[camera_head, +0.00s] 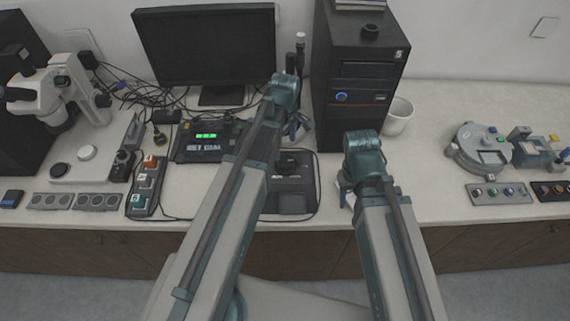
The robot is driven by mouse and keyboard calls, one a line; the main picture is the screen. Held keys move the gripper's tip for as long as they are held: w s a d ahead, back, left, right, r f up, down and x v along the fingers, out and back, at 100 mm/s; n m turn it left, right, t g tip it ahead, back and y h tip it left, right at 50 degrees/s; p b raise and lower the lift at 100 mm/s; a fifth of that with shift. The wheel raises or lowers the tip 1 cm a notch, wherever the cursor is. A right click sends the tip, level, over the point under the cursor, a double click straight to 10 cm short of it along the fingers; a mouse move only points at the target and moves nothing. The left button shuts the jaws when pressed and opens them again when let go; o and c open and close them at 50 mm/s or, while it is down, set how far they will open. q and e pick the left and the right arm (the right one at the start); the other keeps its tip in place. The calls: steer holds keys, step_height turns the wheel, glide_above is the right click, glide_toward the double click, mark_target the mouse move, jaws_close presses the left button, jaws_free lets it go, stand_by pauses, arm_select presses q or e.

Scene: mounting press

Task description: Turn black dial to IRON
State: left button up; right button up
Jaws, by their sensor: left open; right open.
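A dark flat unit (292,198) stands on the bench between my arms, with a black knob-like part (287,162) on top. I cannot tell for sure that this is the black dial, and no IRON label is legible. My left gripper (298,128) is open, just behind the dark unit and partly hidden by my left wrist. My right gripper (345,190) is open at the right side of the dark unit, beside it and mostly hidden by my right wrist. Neither gripper visibly holds anything.
A box with a green display (205,136) and a button strip (146,188) lie left of my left arm. A monitor (205,45) and a black computer tower (357,80) stand behind. A white cup (398,118) is right of the tower.

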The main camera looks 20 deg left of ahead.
mark_target(285, 160)
arm_select(q)
step_height(285, 160, down, 8)
steer(key=b, duration=0.6)
steer(key=shift+r+b, duration=0.15)
steer(key=shift+b, duration=0.2)
arm_select(e)
step_height(285, 160, down, 8)
steer(key=shift+r, duration=0.1)
arm_select(q)
steer(key=shift+c, duration=0.2)
steer(key=c, duration=1.3)
